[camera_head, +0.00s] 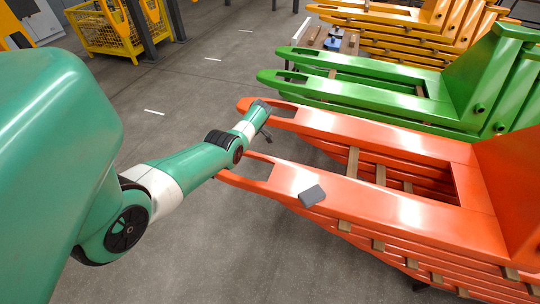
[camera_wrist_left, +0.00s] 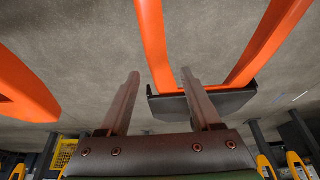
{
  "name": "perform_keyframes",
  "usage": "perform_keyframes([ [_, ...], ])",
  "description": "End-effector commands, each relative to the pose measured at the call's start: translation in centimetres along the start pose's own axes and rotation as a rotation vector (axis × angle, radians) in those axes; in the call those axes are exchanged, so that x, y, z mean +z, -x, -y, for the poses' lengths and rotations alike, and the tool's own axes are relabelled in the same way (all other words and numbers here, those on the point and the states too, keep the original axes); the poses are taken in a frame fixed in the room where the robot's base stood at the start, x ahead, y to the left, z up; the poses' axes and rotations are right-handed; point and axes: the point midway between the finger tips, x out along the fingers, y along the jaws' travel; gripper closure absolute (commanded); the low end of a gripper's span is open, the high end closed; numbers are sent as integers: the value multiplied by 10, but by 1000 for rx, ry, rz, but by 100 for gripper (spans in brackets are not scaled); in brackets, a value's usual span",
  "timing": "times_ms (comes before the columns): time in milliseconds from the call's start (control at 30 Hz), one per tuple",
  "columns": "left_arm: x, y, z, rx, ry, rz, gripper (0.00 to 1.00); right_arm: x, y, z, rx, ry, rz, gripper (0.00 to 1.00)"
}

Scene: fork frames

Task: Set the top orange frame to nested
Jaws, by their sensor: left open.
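The top orange frame (camera_head: 400,212) lies on a stack of orange frames at the right of the head view, its two long arms pointing left. In the left wrist view, orange bars (camera_wrist_left: 155,45) pass beyond and beside my fingers. My left gripper (camera_head: 264,133) is near the left ends of the frame's arms. The right finger overlaps an orange bar in the picture; contact cannot be told. My right gripper is not in view.
Wooden spacers (camera_head: 353,160) lie between the orange frames. A dark grey block (camera_head: 312,195) rests on the near arm. Green frames (camera_head: 370,85) and yellow frames (camera_head: 400,25) stand behind. A yellow crate (camera_head: 105,32) is at the back left. Grey floor (camera_head: 180,85) is open between.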

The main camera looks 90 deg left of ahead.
Motion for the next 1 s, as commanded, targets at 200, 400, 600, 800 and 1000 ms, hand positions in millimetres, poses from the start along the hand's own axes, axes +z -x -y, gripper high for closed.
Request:
perform_keyframes([
  [200, 1, -31, 0, 1, 0, 0, 35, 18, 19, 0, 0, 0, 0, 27],
  [400, 0, -31, 0, 1, 0, 0, 35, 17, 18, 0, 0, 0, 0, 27],
  [600, 0, -30, 0, 1, 0, 0, 55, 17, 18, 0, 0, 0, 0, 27],
  [800, 0, -30, 0, 1, 0, 0, 91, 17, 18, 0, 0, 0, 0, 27],
  [1000, 0, -30, 0, 1, 0, 0, 100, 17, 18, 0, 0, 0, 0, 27],
])
